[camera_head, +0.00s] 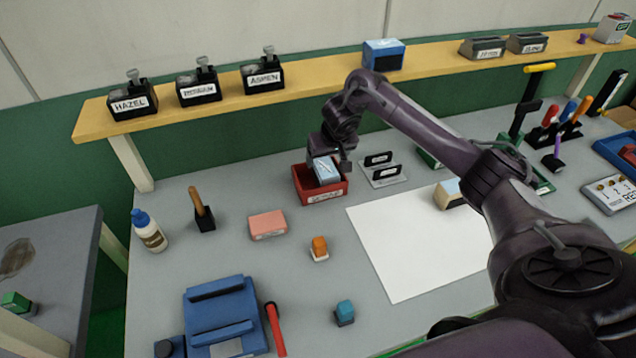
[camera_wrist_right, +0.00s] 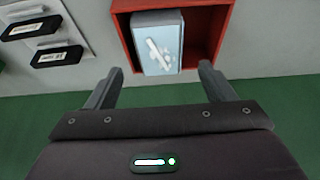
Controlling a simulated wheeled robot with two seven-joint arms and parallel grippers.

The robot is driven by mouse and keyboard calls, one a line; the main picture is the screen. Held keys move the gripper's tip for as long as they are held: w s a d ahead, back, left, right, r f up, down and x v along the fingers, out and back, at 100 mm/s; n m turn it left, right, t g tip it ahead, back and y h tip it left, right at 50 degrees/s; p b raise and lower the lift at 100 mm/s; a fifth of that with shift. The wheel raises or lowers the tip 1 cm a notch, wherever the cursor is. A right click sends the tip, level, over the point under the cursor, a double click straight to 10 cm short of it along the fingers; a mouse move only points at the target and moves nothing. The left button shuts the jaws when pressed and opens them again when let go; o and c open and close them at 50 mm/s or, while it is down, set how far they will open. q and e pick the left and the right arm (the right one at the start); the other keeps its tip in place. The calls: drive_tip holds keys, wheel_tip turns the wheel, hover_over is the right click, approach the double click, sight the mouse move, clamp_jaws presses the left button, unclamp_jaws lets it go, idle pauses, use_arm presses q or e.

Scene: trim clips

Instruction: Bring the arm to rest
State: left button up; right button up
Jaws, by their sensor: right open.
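My right arm (camera_head: 420,125) reaches in from the right, over the workbench. My right gripper (camera_head: 335,155) is above and behind a red bin (camera_head: 305,195). In the right wrist view the two fingers (camera_wrist_right: 160,85) are spread apart with nothing between them. A light blue box (camera_wrist_right: 157,45) with a white picture on its top is in the red bin, just beyond the fingertips; it also shows in the head view (camera_head: 325,171). My left gripper is not in view.
A yellow shelf (camera_head: 225,107) with labelled black holders runs along the back. A holder with two black clips (camera_head: 383,172) stands right of the bin. A white sheet (camera_head: 400,250), pink block (camera_head: 267,224) and blue fixture (camera_head: 220,310) are in front. Grey bench shows between them.

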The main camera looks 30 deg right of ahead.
drive_tip(key=shift+v, duration=2)
